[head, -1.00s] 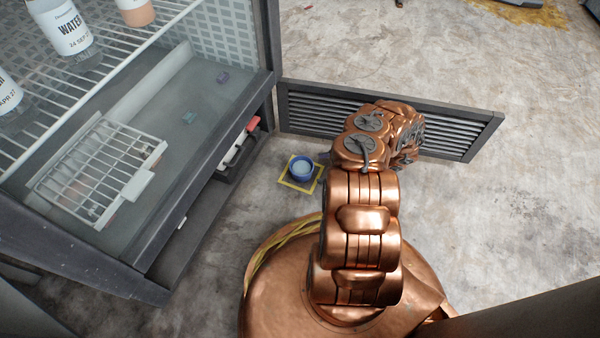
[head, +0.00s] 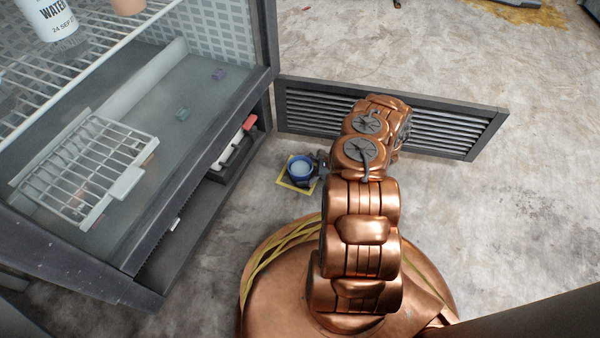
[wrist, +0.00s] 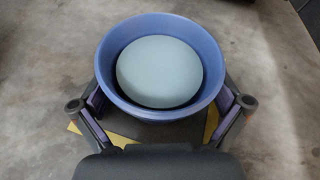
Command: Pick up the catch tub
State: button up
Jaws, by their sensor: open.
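The catch tub is a small round blue tub (head: 300,168) with a pale grey-blue round surface inside. It stands upright on a yellow-bordered square (head: 286,184) on the floor, in front of the freezer. In the wrist view the tub (wrist: 112,82) fills the upper middle. My gripper (wrist: 163,112) is open, with one finger at the left and one at the right of the tub's near side. I cannot tell whether the fingers touch its wall. In the head view my gripper (head: 319,166) shows partly at the tub's right side, the rest hidden behind my arm.
The glass-walled freezer cabinet (head: 150,262) stands at left, with a wire shelf, a white basket (head: 95,170) and bottles inside. The concrete floor to the right is clear.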

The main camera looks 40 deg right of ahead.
jog(key=shift+c, duration=0.3)
jog(key=c, duration=0.7)
